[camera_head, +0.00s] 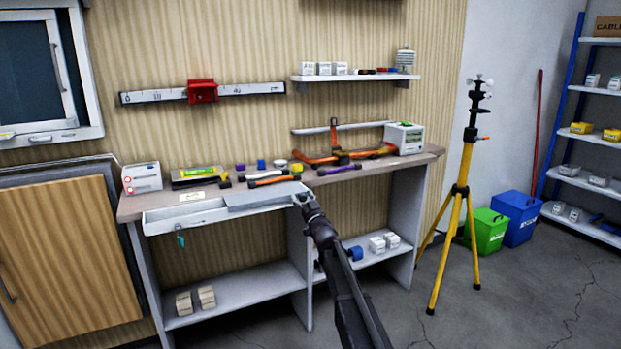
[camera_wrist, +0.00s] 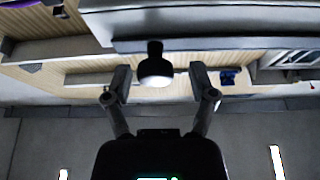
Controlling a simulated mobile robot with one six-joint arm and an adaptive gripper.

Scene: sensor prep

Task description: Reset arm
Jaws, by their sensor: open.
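My arm reaches up from the bottom of the head view, and my gripper (camera_head: 303,199) is at the right front end of a pulled-out drawer (camera_head: 185,222) under the workbench top. In the wrist view my gripper (camera_wrist: 158,84) has its two fingers spread wide. A dark round knob with a pale end (camera_wrist: 155,70) shows between the fingers, with a gap on both sides. It looks like a knob on the drawer front (camera_wrist: 215,43). Nothing is held. The fingertips are too small in the head view to make out.
The workbench top (camera_head: 130,208) carries tools and boxes. Its lower shelves (camera_head: 240,290) hold small boxes. A yellow tripod (camera_head: 462,190) stands to the right, with a green bin (camera_head: 486,232) and a blue bin (camera_head: 517,218) behind it. Floor between bench and tripod is clear.

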